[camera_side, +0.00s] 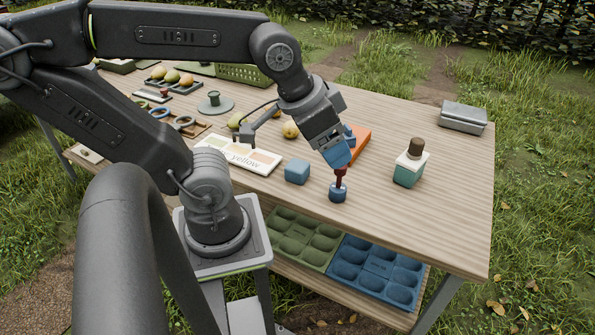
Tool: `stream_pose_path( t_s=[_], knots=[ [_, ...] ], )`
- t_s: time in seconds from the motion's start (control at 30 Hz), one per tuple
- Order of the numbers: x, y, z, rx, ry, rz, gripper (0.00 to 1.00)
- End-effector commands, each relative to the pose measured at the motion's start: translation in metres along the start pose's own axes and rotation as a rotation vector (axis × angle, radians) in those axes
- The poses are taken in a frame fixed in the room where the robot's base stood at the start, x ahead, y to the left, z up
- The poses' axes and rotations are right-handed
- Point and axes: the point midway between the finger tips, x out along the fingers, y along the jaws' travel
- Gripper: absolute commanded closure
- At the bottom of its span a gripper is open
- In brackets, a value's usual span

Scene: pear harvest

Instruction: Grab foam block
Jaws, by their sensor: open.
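A small blue block (297,171) with soft rounded edges, seemingly the foam block, lies on the table near its front edge. My gripper (341,160) is open, pointing down, to the right of the blue block and apart from it. Directly below the gripper stands a small dark-red-handled piece with a blue base (338,193). Its top meets the gripper tips in the picture; I cannot tell whether they touch. The fingertips are partly hidden.
An orange item (359,143) lies behind the gripper. A teal bottle with a brown top (409,164) stands to the right, a grey case (463,118) farther back. A pale colour card (238,154) lies left of the block. Green (300,240) and blue (375,271) trays sit on the lower shelf.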

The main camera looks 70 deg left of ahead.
Motion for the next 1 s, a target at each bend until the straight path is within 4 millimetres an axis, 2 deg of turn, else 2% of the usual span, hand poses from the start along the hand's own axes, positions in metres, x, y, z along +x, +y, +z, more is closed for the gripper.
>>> stream_pose_path(
  t_s=[0.37,0.7,1.0],
  knots=[
    [0.0,0.0,0.0,0.0,0.0,0.0,0.32],
    [0.0,0.0,0.0,0.0,0.0,0.0,0.04],
    [0.0046,-0.006,-0.0046,0.018,-0.02,-0.02,0.04]
  ],
)
